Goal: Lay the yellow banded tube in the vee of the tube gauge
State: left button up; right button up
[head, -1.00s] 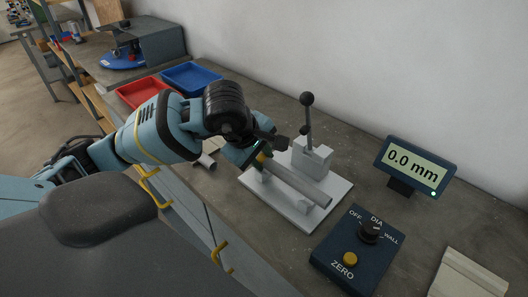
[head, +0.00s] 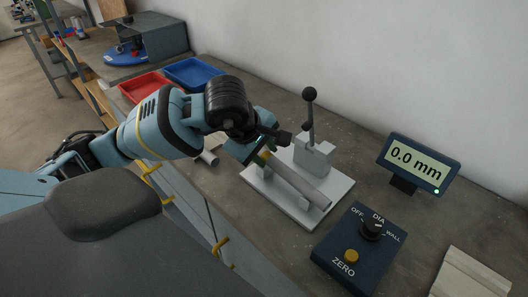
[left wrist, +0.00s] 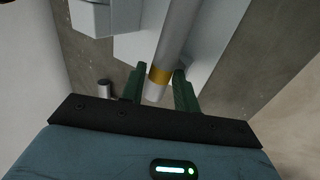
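The yellow banded tube (head: 299,184) is grey and lies slanted along the tube gauge, over its pale base plate (head: 259,186). Its yellow band shows near the end by my left gripper, clearest in the left wrist view (left wrist: 159,76). The vee under the tube is mostly hidden, so full seating is hard to tell. The gauge's block and black-knobbed lever (head: 310,122) stand behind the tube. My left gripper (left wrist: 159,88) has its green fingers either side of the banded end, with narrow gaps visible; it seems open. My right gripper is out of view.
A second grey tube (head: 209,158) lies on the bench left of the gauge. A display (head: 417,165) reads 0.0 mm; a blue control box (head: 345,262) stands in front of it. Red (head: 146,87) and blue (head: 193,73) trays are farther back. A pale block (head: 470,277) lies at right.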

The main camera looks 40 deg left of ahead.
pick_arm(q)
jog(key=shift+s+d+f+g, duration=0.1)
jog(key=shift+s+f+g, duration=0.1)
jog(key=shift+f, duration=0.3)
jog(key=shift+s+f+g, duration=0.2)
jog(key=shift+f, duration=0.25)
jog(key=shift+t, duration=0.3)
jog(key=v, duration=0.5)
jog(key=w+v, duration=0.1)
jog(key=v, duration=0.2)
jog(key=shift+s+r, duration=0.1)
jog(key=shift+r, duration=0.75)
